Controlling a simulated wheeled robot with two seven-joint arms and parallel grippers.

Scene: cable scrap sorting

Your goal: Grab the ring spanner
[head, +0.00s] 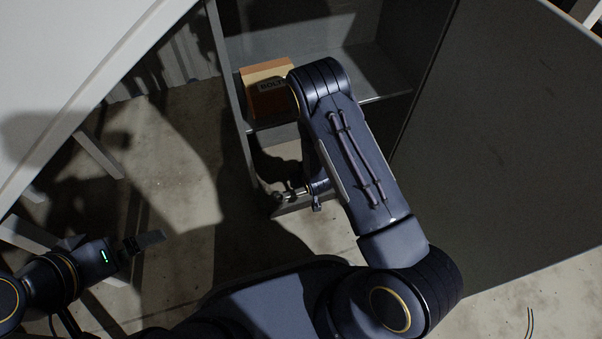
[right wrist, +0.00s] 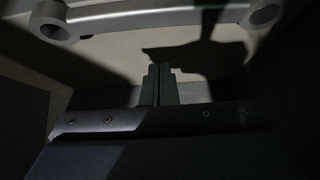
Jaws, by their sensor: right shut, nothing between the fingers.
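In the right wrist view a grey metal bar with a round, holed end at each side (right wrist: 150,20) runs across the top. It looks like the ring spanner, but I cannot be sure. My right gripper (right wrist: 160,68) is shut and empty, with its fingertips below the middle of the bar in the picture and a visible gap between them. In the head view my right arm reaches to the cabinet's lower part and mostly hides this spot; I cannot make out the spanner there. My left gripper (head: 148,239) is at the lower left, above the floor, away from the cabinet; its opening is unclear.
An open grey cabinet (head: 402,60) stands at the top centre. A cardboard box marked "BOLT" (head: 268,98) sits on its shelf, beside my right arm. A large grey panel (head: 500,140) bounds the right side. A white tabletop (head: 70,60) fills the upper left.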

